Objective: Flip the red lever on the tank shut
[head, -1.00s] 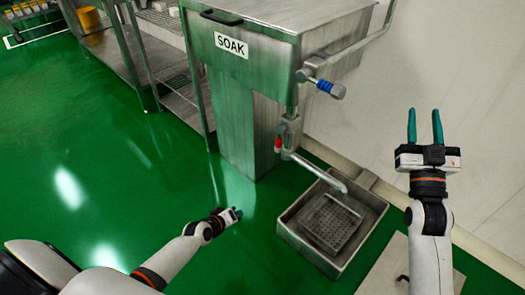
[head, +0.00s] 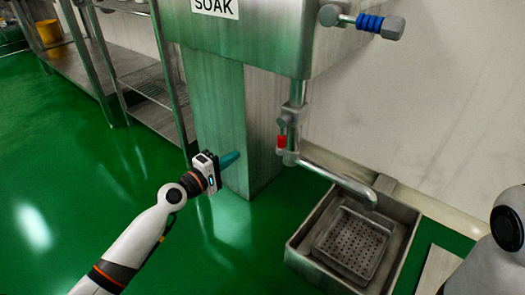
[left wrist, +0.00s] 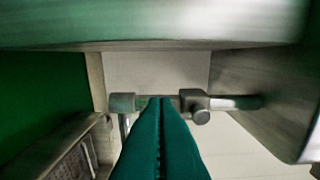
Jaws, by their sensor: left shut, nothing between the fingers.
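The red lever (head: 282,141) sits on the valve of the drain pipe (head: 335,180) under the steel SOAK tank (head: 260,45). My left gripper (head: 230,159) is shut and empty, to the left of the lever and a little lower in the head view, apart from it. In the left wrist view its closed teal fingers (left wrist: 161,110) point at the pipe and valve fittings (left wrist: 197,106). No red shows there, so the lever cannot be made out in that view. Only part of my right arm shows at the right edge of the head view; its gripper is out of frame.
A steel floor basin (head: 300,250) with a perforated tray (head: 352,243) stands below the pipe outlet. The tank's pedestal (head: 220,115) is close by my left gripper. A blue-ringed fitting (head: 370,23) juts from the tank. The green floor at left is clear.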

